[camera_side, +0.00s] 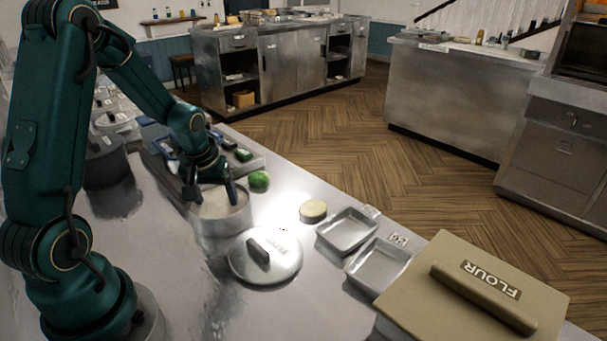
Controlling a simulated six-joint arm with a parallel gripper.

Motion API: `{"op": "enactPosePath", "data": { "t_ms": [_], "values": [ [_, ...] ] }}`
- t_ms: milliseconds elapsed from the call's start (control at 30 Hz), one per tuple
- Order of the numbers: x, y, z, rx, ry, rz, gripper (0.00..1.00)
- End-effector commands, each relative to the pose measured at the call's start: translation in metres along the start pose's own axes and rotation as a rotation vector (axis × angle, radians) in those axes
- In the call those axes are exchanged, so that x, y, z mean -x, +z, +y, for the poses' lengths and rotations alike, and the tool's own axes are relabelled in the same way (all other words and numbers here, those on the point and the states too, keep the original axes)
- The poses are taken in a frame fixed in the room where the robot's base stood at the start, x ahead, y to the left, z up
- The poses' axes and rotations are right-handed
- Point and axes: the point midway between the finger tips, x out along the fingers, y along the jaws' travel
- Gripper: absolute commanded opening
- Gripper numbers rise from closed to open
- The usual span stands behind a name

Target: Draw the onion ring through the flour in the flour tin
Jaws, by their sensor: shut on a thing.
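My gripper (211,193) is lowered at the mouth of a round metal tin (222,222), its two fingers set apart. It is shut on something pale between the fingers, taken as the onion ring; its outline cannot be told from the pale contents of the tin. The pale contents look like flour, but this tin carries no label that I can read. A large beige lid marked FLOUR (405,300), with a bar handle, lies at the lower right and hides whatever is under it.
A round metal lid (283,265) with a dark handle lies in front of the tin. A green round thing (259,181), a pale round block (313,211) and two shallow metal trays (330,243) (358,273) stand to the right. A dark pot (110,168) stands behind left. The counter's front middle is clear.

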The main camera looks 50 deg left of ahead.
Motion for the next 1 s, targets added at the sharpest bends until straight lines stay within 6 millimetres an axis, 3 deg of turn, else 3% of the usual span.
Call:
{"op": "enactPosePath", "data": {
  "t_ms": [567, 1000],
  "values": [
    [0.004, 0.013, 0.013, -0.001, 0.0, -0.001, 0.45],
    [0.0, 0.0, -0.001, 0.002, 0.0, 0.0, 0.45]
  ]
}}
